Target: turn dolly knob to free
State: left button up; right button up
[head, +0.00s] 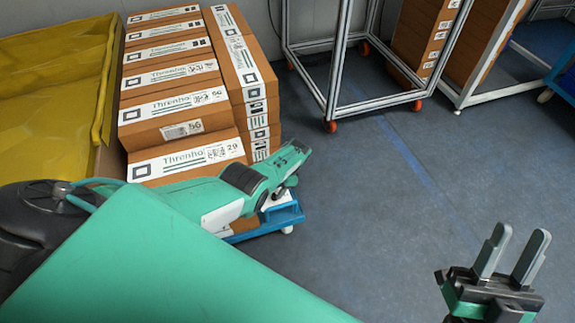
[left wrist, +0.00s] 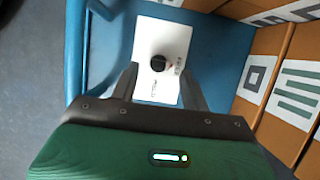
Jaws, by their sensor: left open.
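The dolly knob (left wrist: 158,63) is a small black round knob on a white plate (left wrist: 176,38) fixed to the blue dolly (left wrist: 222,62). A tiny red mark shows beside it; the lettering is too small to read. In the left wrist view my left gripper (left wrist: 158,76) is open, with one finger on each side of the knob. I cannot tell whether they touch it. In the head view my left gripper (head: 292,160) is over the dolly's near corner (head: 284,214) and hides the knob. My right gripper (head: 521,233) is open and empty, at the lower right.
Stacked brown boxes (head: 185,122) with white labels stand on the dolly, close beside my left gripper. A yellow-lined container (head: 50,75) is at the left. A metal frame cart (head: 335,85) on red casters stands at the back. The blue-grey floor (head: 370,200) is clear in the middle.

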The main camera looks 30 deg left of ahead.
pick_arm(q)
jog(key=p+v, duration=0.5)
jog(key=v, duration=0.6)
pick_arm(e)
jog(key=a+f+g+h, duration=0.1)
jog(key=a+f+g, duration=0.2)
jog(key=f+g, duration=0.4)
jog(key=s+a+f+g, duration=0.1)
jog(key=a+f+g, duration=0.2)
jog(key=f+g, duration=0.4)
jog(key=shift+s+a+f+g+h, duration=0.15)
jog(key=shift+a+f+g+h, duration=0.2)
jog(key=shift+f, duration=3.55)
pick_arm(q)
jog(key=shift+s+a, duration=0.1)
jog(key=shift+s, duration=0.05)
